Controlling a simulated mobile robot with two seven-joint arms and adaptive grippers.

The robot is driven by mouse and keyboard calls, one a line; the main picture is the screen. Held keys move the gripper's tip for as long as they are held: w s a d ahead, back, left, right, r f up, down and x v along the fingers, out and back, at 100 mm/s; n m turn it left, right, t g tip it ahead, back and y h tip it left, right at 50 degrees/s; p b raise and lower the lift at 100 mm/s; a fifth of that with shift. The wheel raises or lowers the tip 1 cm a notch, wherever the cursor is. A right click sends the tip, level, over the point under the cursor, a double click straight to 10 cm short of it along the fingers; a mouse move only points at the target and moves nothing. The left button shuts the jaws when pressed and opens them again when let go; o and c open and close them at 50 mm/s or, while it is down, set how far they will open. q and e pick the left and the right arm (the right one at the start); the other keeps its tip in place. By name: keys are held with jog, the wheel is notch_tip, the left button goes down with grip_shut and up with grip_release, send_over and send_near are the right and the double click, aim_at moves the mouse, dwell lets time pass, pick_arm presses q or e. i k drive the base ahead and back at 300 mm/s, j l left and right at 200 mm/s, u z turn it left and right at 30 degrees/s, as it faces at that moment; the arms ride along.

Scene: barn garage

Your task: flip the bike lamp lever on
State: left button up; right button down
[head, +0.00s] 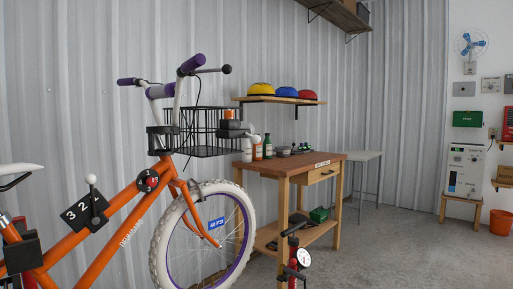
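An orange bike stands at the left, its frame (118,218) running up to purple handlebar grips (192,65). A grey lamp-like part (235,129) sits at the right side of the black wire basket (203,118), with an orange piece just above it. I cannot make out a lever on it. A white-knobbed lever (91,181) stands on a black plate marked 3 and 2 on the frame. A red and black dial (148,181) is by the head tube. Neither gripper is in view.
A wooden workbench (273,166) with bottles stands behind the front wheel (157,252). A floor pump with a gauge (303,257) stands before it. Helmets lie on a wall shelf (306,102). The concrete floor (390,250) is open at right, towards an orange bucket (500,223).

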aim_at(255, 139)
jog(key=i+l+u, duration=0.1)
jog(key=l, duration=0.2)
jog(key=i+l, duration=0.2)
jog(key=i+l+u, duration=0.15)
jog(key=l, duration=0.3)
jog(key=i+l, duration=0.15)
jog(key=l, duration=0.15)
jog(key=i+l+u, duration=0.15)
jog(key=l, duration=0.2)
